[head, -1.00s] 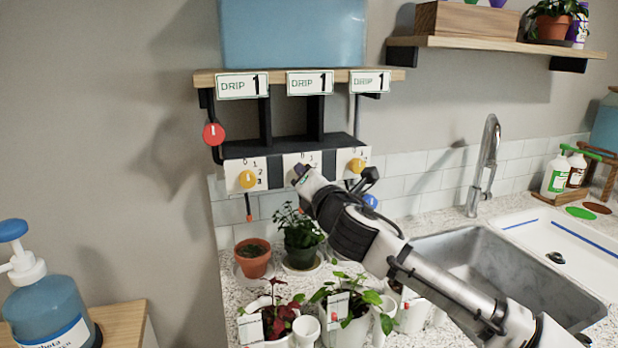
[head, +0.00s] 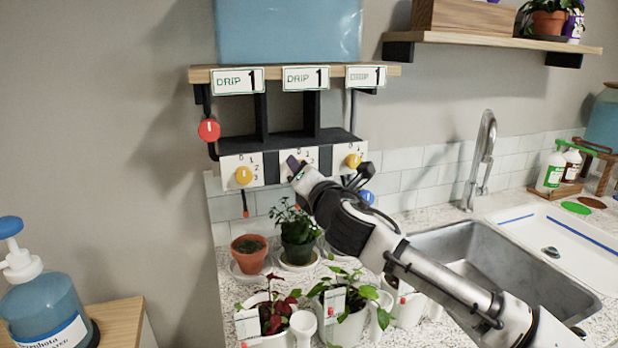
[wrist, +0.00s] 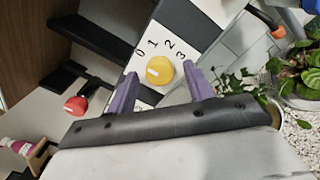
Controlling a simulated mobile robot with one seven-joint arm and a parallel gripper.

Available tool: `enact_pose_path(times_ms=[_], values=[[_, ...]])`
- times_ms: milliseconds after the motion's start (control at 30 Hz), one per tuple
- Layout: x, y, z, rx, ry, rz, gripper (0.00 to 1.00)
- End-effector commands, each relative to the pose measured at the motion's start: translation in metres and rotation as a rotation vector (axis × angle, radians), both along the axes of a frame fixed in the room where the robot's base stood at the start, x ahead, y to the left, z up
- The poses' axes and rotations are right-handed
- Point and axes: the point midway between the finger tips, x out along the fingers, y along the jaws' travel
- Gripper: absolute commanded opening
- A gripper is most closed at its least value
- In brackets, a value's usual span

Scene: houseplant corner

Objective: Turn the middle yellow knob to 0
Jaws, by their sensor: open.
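The middle yellow knob (wrist: 160,70) shows in the wrist view on a white plate marked 0 to 3. A pale mark is on its left part; I cannot tell which number it points at. My gripper (wrist: 161,80) is open, with one purple finger on each side of the knob; I cannot tell whether they touch it. In the head view my gripper (head: 295,166) is at the middle plate (head: 311,156) and hides the middle knob. The left yellow knob (head: 243,175) and right yellow knob (head: 353,161) flank it.
A red round knob (head: 209,130) is on the rack's left side. Above are DRIP signs (head: 305,78) reading 1 and a blue tank (head: 289,30). Potted plants (head: 297,231) stand below my gripper. The sink (head: 500,265) is at the right.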

Motion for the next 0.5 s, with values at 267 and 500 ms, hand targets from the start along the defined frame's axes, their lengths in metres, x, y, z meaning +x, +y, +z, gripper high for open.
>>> enact_pose_path(times_ms=[267, 500], values=[[-0.035, -0.014, -0.003, -0.002, -0.001, -0.004, 0.52], [-0.086, -0.031, -0.004, -0.001, -0.002, -0.004, 0.52]])
